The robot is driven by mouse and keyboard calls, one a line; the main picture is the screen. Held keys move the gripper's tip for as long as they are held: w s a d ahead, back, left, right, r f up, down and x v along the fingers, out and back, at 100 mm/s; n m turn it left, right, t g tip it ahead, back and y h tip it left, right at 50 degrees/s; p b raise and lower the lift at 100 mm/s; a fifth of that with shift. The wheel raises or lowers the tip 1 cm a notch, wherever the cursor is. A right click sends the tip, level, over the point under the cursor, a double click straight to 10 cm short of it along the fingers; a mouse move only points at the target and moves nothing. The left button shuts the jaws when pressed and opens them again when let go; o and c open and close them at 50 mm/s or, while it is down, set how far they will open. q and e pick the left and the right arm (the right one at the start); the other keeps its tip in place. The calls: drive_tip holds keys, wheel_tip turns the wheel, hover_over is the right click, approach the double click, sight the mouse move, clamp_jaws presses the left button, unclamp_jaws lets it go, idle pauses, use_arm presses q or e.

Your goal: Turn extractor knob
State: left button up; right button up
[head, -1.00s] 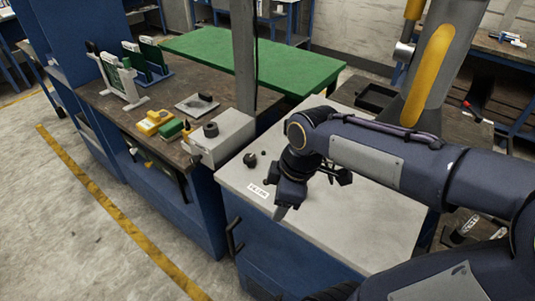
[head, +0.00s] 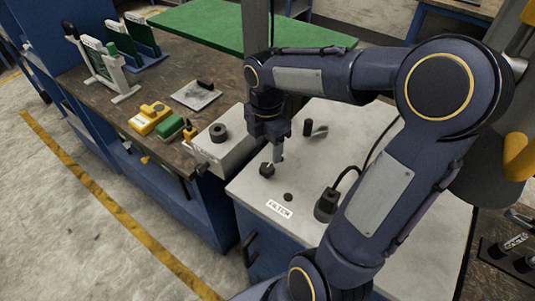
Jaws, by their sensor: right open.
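A black knob (head: 267,170) stands on the pale grey top of the blue cabinet, behind a white label (head: 279,209) with dark lettering. I take this for the extractor knob. My right gripper (head: 279,156) points down just behind and right of the knob, with a finger close to it. I cannot tell whether it touches. The gripper is open and holds nothing that I can see; one finger shows clearly, the other is hard to make out. My left gripper is not in view.
A small dark button (head: 288,197), a black plug (head: 326,205) with a cable and a short black cylinder (head: 315,129) are on the cabinet top. A grey box (head: 226,148) with a black dial adjoins it at left. A grey post (head: 255,45) rises behind.

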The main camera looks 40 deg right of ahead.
sight(268, 167)
drive_tip(key=shift+d+f, duration=0.1)
drive_tip(key=shift+f, duration=3.75)
drive_tip(key=c, duration=1)
